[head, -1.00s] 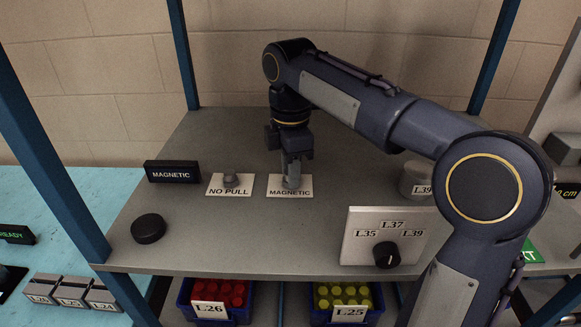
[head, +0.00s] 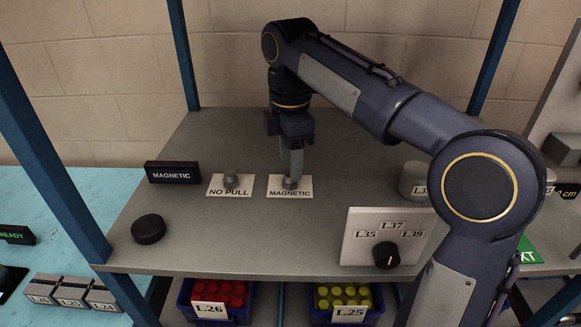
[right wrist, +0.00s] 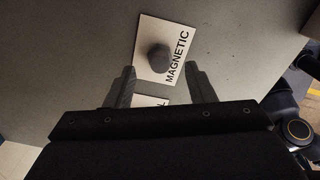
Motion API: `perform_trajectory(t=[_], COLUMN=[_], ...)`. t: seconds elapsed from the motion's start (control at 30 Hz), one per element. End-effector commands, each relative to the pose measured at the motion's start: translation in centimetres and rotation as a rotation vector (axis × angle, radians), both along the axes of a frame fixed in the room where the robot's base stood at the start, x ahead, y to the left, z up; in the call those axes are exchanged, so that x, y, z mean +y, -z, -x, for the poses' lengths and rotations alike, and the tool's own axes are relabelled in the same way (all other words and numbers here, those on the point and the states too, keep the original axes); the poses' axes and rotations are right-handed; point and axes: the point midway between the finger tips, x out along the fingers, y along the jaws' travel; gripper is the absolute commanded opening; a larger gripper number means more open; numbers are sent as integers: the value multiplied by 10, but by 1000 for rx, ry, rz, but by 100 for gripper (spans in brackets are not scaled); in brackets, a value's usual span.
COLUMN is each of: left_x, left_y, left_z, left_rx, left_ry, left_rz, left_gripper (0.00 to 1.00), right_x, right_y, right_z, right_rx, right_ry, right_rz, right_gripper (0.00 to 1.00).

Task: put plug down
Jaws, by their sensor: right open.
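A small grey plug (head: 290,183) stands on the white card marked MAGNETIC (head: 304,193) on the grey shelf. In the right wrist view the plug (right wrist: 159,58) sits on the card between and just beyond my fingertips. My right gripper (head: 291,168) points down over it, fingers apart and holding nothing. A second grey plug (head: 231,181) stands on the card marked NO PULL (head: 216,192), left of the first. My left gripper is not in view.
A black MAGNETIC sign (head: 172,172) and a black puck (head: 148,229) are on the shelf's left. A grey cylinder (head: 413,179) and a dial panel (head: 360,250) are on the right. Bins of red (head: 208,308) and yellow-capped parts (head: 348,314) sit below.

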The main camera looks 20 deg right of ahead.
Motion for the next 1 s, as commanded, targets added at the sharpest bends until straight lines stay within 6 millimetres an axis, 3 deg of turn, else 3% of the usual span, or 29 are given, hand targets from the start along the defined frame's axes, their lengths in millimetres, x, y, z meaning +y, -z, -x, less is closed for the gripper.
perform_trajectory(t=[0.1,0.3,1.0], left_x=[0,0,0], left_y=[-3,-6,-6], left_z=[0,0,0], left_rx=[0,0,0], left_ry=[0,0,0], left_rz=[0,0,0], left_gripper=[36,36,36], right_x=[0,1,0], right_y=[-22,-42,-45], right_z=[-1,0,0], right_rx=[-3,0,1], right_ry=[-1,-1,0], right_rz=[-1,0,0], right_gripper=[49,49,49])
